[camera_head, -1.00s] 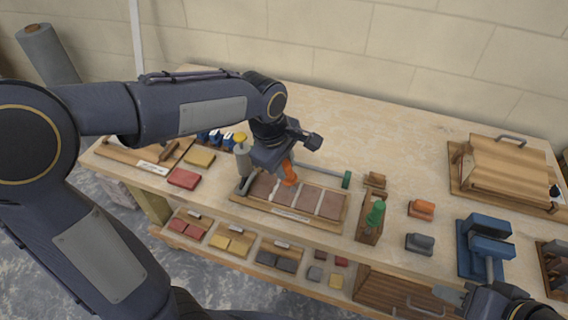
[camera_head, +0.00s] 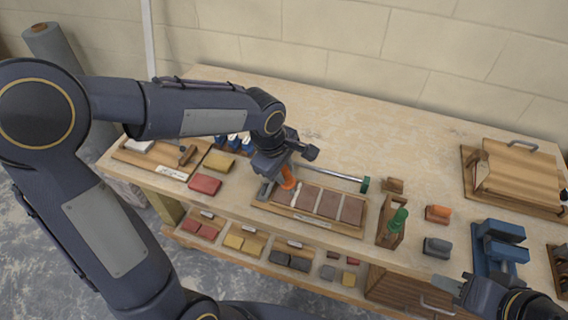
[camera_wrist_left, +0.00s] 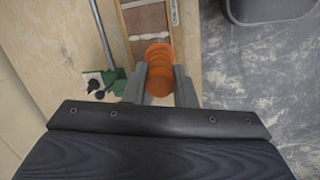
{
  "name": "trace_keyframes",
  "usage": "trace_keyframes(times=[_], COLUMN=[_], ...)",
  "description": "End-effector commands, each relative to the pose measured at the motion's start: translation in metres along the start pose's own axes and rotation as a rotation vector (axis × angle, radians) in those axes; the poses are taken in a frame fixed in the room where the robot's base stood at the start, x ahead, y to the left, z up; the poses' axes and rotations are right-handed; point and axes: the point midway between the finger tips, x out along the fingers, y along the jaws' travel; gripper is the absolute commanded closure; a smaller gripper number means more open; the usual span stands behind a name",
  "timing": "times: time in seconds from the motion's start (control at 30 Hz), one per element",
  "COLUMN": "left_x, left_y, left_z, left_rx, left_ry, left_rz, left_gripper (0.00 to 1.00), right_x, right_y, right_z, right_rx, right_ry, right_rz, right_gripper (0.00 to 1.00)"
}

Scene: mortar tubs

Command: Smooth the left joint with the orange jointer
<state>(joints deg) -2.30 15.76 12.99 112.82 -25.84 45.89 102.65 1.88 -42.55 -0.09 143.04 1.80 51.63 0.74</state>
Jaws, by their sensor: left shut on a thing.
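My left gripper (camera_head: 283,170) is shut on the orange jointer (camera_head: 288,180). The jointer is over the left part of the brick panel, close to its left joint (camera_head: 297,194). In the left wrist view the orange handle (camera_wrist_left: 159,68) stands between the two fingers (camera_wrist_left: 159,86), in line with the brick row. The jointer's working end is hidden, so I cannot tell whether it touches the mortar. The panel is a wooden tray (camera_head: 333,231) with brown bricks and pale joints. My right gripper (camera_head: 458,287) is low at the right, away from the panel; its jaws are unclear.
A rod with a green end (camera_head: 365,185) lies behind the panel. A green-handled tool (camera_head: 398,220) stands right of it. Red (camera_head: 205,185) and yellow (camera_head: 219,161) blocks lie left. Blue clamp-like blocks (camera_head: 500,242) stand right.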

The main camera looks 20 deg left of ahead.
Motion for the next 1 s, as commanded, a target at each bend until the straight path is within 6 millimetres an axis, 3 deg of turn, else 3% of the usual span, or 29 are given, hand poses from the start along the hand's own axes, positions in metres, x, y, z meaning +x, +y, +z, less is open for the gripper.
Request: trace_keyframes(times=[0.6,1.0], left_x=[0.050,0.052], left_y=[-0.012,-0.012], left_z=[-0.003,-0.004], left_rx=[0.001,0.000], left_ry=[0.000,0.000], left_rz=[0.001,0.001], left_gripper=[0.98,0.98], right_x=[0.028,0.028], right_y=[0.013,0.013], right_z=[0.014,0.014], right_rx=[0.000,0.000], right_ry=[0.000,0.000], right_rz=[0.000,0.000], right_gripper=[0.64,0.64])
